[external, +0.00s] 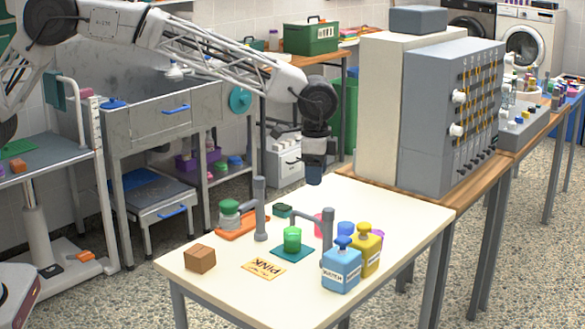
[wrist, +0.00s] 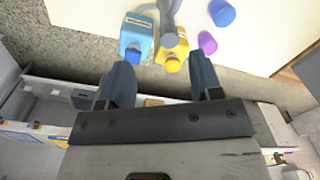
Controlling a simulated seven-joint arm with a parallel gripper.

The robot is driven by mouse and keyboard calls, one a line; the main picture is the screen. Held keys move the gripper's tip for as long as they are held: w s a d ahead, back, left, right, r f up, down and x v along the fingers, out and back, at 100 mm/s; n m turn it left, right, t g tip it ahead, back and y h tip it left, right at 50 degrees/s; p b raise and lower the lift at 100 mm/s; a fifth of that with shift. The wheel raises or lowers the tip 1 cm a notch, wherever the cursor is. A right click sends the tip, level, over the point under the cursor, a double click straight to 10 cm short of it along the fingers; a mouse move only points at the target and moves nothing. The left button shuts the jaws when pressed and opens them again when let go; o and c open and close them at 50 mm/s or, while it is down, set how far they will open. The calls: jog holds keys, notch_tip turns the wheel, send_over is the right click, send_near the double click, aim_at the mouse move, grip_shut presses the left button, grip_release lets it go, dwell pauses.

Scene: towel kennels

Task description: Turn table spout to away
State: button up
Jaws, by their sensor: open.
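The table spout (external: 327,231) is a grey post on the white table (external: 385,213). Its thin arm reaches left in the external view, ending above a green cup (external: 292,240) on a teal pad. In the wrist view a grey post (wrist: 169,20), seemingly the spout, shows at the top, close to a blue bottle (wrist: 136,36) and a yellow bottle (wrist: 172,60). My gripper (external: 315,180) hangs above the far part of the table, apart from the spout. Its fingers (wrist: 160,68) are spread and empty in the wrist view.
A second grey post (external: 260,210) stands left of the cup, beside a green-lidded jar (external: 229,215) on an orange tray. A large grey panel cabinet (external: 430,125) stands behind the table.

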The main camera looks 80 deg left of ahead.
aim_at(329, 209)
jog(key=w+f, duration=0.2)
jog(key=w, duration=0.1)
jog(key=shift+w+f, duration=0.1)
jog(key=shift+f, duration=0.3)
jog(key=shift+f, duration=0.15)
jog(key=shift+a+f, duration=0.1)
jog(key=shift+f, duration=3.7)
jog(key=shift+c, duration=0.2)
grip_shut()
